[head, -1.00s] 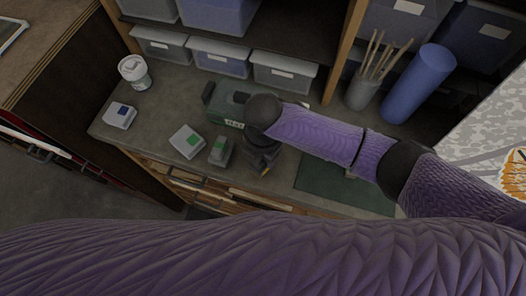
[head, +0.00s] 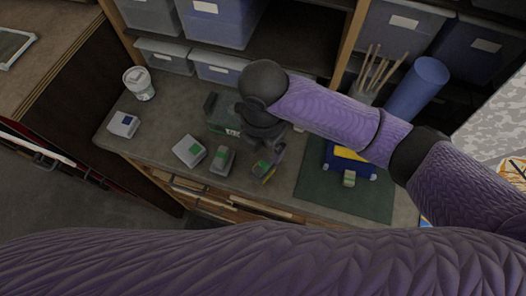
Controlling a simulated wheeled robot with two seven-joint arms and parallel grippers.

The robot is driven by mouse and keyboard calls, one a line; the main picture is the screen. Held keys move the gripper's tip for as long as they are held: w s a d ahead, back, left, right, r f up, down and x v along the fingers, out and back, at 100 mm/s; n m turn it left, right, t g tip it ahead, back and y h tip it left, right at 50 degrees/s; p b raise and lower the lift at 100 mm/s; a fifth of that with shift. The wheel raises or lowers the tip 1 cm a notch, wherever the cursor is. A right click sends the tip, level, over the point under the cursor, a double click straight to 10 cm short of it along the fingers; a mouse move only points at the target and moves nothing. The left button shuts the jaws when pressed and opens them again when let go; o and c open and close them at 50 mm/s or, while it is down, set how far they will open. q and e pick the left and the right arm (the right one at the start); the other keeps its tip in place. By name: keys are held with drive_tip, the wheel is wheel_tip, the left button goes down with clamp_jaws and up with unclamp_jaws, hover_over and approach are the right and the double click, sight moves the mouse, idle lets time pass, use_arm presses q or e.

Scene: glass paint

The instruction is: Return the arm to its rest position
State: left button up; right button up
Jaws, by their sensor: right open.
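My right arm (head: 330,110) is purple with dark joints and reaches in from the right over the bench. Its gripper (head: 272,164) is dark and open, pointing down above the bench near the front edge. My left gripper is not in view.
Small grey boxes (head: 189,151) (head: 222,160) (head: 124,124) and a white tub (head: 139,83) stand on the bench's left. Shelves with bins (head: 218,68) stand behind.

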drive_tip(key=shift+r, duration=0.9)
